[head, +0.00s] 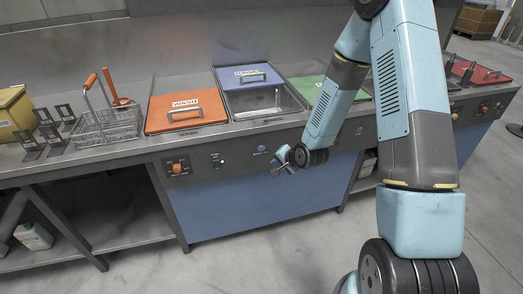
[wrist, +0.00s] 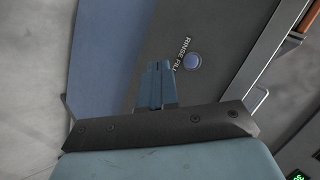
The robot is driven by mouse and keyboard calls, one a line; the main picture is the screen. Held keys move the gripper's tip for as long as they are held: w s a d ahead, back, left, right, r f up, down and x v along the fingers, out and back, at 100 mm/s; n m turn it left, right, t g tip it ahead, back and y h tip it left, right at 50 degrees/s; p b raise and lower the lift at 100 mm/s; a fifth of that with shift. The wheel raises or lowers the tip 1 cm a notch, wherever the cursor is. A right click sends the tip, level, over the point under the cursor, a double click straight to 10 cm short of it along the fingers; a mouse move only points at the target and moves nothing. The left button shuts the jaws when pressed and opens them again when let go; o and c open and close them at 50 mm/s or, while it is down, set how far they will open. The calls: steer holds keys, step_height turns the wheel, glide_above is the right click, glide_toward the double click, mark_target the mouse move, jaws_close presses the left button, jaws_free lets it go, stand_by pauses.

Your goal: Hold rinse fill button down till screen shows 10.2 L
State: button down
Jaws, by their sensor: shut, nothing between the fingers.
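The rinse fill button (wrist: 193,61) is a round blue button on the dark panel, beside its "RINSE FILL" label (wrist: 181,52) in the wrist view. It also shows as a small blue dot in the head view (head: 262,148). My gripper (wrist: 159,66) is shut and empty, its fingertips left of the button in the wrist view. In the head view my gripper (head: 281,156) is right of the button, near the front panel. I cannot tell how far the tips are from the panel. No litre reading is legible in either view.
The blue-lidded tank (head: 278,97) stands above the panel, its lid set back over an open basin. An orange WASH lid (head: 186,110) is left of it, a green lid (head: 305,88) right. A wire basket (head: 107,127) stands farther left. The floor in front is clear.

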mark_target(262, 149)
steer(key=shift+s+a+f+m+y, duration=0.15)
steer(key=shift+s+a+f+m, duration=0.2)
steer(key=shift+f, duration=0.35)
steer(key=shift+a+f+m+y, duration=0.15)
steer(key=shift+a+f, duration=0.3)
steer(key=shift+f, duration=0.2)
steer(key=shift+w+a, duration=0.4)
steer(key=shift+w, duration=1)
steer(key=shift+w+a, duration=0.4)
steer(key=shift+w, duration=1.05)
steer(key=shift+w+a, duration=0.4)
steer(key=shift+w, duration=1)
steer(key=shift+w, duration=0.15)
steer(key=shift+w+a+r, duration=0.1)
steer(key=shift+w+a, duration=0.05)
steer(key=shift+w, duration=0.1)
steer(key=shift+w+a, duration=0.1)
steer(key=shift+w, duration=0.3)
stand_by(1.6)
